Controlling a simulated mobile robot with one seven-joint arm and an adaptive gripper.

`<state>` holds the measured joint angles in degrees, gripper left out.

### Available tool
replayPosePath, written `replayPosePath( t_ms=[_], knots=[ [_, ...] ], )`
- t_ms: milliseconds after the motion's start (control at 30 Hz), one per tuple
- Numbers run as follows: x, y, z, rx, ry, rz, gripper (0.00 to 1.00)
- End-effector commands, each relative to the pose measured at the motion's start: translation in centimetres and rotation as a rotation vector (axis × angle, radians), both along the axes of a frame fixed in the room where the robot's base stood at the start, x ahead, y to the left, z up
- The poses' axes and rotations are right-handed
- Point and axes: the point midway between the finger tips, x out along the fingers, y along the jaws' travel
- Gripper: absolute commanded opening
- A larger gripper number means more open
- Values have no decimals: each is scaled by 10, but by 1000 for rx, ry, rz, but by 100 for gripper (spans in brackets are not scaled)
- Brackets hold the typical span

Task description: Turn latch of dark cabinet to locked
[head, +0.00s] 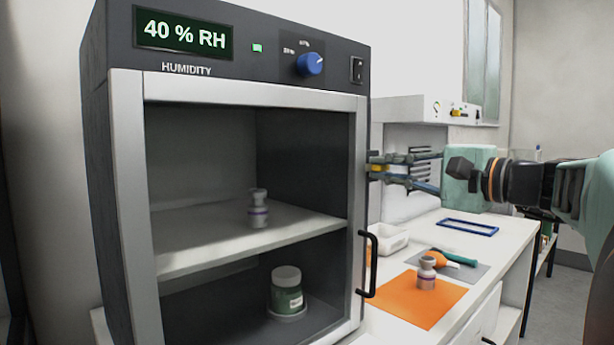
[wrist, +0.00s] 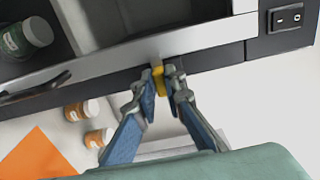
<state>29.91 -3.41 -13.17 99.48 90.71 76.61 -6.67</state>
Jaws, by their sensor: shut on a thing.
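The dark cabinet (head: 97,150) fills the left of the head view, its glass-fronted door (head: 128,200) closed in a light metal frame. In the wrist view a small yellow latch (wrist: 159,80) sits at the edge of the door frame. My gripper (wrist: 161,77) is shut on the latch, one finger on each side of it. In the head view my gripper (head: 378,169) reaches in from the right to the cabinet's right edge, and the fingers mostly hide the latch. I cannot tell whether the latch stands at locked.
A black door handle (head: 369,265) sticks out below my gripper. The white bench (head: 510,249) at right holds an orange mat (head: 400,302) with a vial, a white tray (head: 392,240) and a blue frame (head: 468,227).

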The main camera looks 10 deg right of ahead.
Motion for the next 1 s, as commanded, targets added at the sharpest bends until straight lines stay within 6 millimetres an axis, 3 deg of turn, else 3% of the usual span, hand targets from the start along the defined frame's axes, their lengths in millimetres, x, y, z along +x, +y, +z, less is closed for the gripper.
replayPosePath(
  t_ms=[433,467,600,1000],
  knots=[
    [0,0,0,-10,-5,0,0],
    [0,0,0,-10,-5,0,12],
    [0,0,0,-9,-5,0,28],
    [-8,-6,0,-9,-5,-3,28]
  ],
)
